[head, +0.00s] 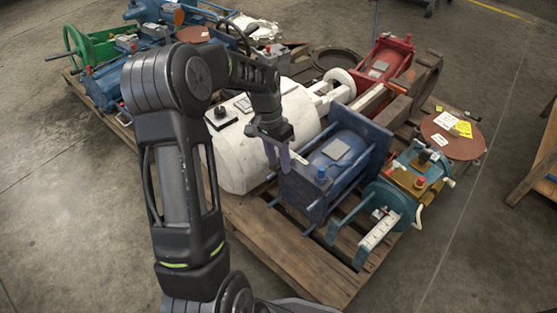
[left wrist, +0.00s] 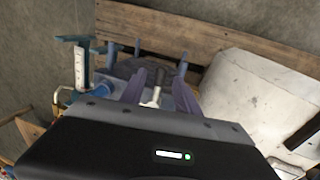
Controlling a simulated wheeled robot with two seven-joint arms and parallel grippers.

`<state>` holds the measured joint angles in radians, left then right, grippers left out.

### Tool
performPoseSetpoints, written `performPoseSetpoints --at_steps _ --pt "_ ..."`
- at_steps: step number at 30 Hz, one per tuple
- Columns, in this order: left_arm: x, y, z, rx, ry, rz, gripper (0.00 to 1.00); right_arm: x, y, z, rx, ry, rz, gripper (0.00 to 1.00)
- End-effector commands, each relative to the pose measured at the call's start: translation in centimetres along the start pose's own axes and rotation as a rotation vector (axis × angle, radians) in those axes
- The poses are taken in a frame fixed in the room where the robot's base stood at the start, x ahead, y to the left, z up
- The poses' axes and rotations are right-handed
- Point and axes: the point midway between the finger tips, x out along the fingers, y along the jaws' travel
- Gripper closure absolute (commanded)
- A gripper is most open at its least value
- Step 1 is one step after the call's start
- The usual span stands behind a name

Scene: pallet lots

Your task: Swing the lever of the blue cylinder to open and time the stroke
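The blue cylinder (head: 335,157) lies on a wooden pallet (head: 290,259), with square dark blue end plates and tie rods. My left gripper (head: 277,163) points down at its near left end, beside the white tank. In the left wrist view the two purplish fingers (left wrist: 158,84) stand apart. A small pale lever (left wrist: 153,98) shows between them, with gaps that look clear on both sides. I cannot tell whether either finger touches it. In the head view the lever is hidden behind the gripper. My right gripper is not in view.
A white tank (head: 238,158) stands close left of the blue cylinder. A teal and brass valve unit (head: 408,183) sits to its right, a red cylinder (head: 385,62) behind. More blue and green machinery (head: 90,45) is at the back left. Bare concrete floor lies around the pallet.

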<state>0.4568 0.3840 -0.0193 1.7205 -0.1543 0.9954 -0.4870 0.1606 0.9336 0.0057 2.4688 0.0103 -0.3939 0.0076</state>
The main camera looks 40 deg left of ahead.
Motion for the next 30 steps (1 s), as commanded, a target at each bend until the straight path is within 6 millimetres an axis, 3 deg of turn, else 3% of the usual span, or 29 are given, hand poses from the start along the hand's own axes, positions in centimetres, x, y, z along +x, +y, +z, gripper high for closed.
performPoseSetpoints --at_steps 14,30 --pt "-0.04 -0.01 -0.01 0.0 0.0 0.0 1.0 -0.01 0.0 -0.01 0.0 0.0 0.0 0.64" --pt "-0.05 -0.01 -0.02 0.0 0.001 0.0 1.0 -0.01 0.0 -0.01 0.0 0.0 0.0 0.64"
